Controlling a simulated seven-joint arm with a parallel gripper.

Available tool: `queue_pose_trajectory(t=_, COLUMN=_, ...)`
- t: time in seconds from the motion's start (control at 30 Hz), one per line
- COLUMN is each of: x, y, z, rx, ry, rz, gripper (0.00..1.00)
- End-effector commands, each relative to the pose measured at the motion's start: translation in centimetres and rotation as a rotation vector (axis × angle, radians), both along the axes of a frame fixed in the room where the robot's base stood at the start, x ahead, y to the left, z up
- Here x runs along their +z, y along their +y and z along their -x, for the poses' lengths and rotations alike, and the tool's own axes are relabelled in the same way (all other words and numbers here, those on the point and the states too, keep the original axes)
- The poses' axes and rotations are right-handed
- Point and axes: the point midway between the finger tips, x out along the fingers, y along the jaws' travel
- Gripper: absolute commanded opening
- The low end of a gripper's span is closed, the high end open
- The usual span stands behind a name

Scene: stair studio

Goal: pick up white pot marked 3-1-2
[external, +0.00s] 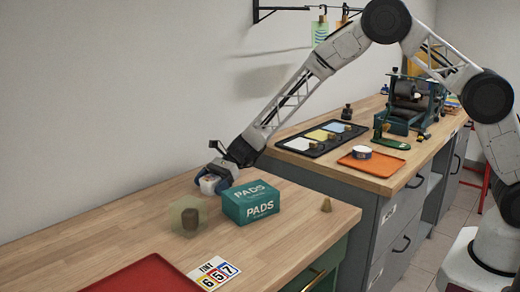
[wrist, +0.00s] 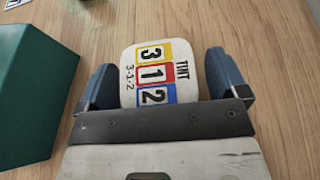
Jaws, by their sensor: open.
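The white pot (wrist: 157,54) shows in the wrist view with its label facing the camera. The label reads TINT and 3-1-2 in yellow, red and blue blocks. My gripper (wrist: 165,75) is open, with one blue finger on each side of the pot and gaps visible between. In the external view the pot (external: 208,184) stands on the near wooden counter, partly hidden by my gripper (external: 215,178). The pot's lower part is hidden in the wrist view.
A green PADS box (external: 250,203) stands close beside the pot; it also fills the left of the wrist view (wrist: 30,90). A translucent block (external: 188,215), a tint card 657 (external: 213,272) and a red tray (external: 150,276) lie nearer. The counter's right front is mostly clear.

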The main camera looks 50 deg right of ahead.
Motion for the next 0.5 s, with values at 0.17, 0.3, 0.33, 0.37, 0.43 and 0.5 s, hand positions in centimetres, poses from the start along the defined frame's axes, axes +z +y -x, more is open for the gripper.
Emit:
queue_pose_trajectory(t=0.17, x=-0.02, y=-0.01, z=0.01, rx=0.000, ry=0.000, rz=0.000, gripper=0.92)
queue_pose_trajectory(t=0.3, x=-0.03, y=-0.01, z=0.02, rx=0.000, ry=0.000, rz=0.000, gripper=0.92)
queue_pose_trajectory(t=0.33, x=-0.02, y=-0.02, z=0.02, rx=0.000, ry=0.000, rz=0.000, gripper=0.87)
queue_pose_trajectory(t=0.37, x=-0.03, y=-0.01, z=0.02, rx=0.000, ry=0.000, rz=0.000, gripper=0.83)
queue_pose_trajectory(t=0.43, x=-0.03, y=-0.01, z=0.02, rx=0.000, ry=0.000, rz=0.000, gripper=0.72)
queue_pose_trajectory(t=0.5, x=-0.03, y=-0.01, z=0.02, rx=0.000, ry=0.000, rz=0.000, gripper=0.61)
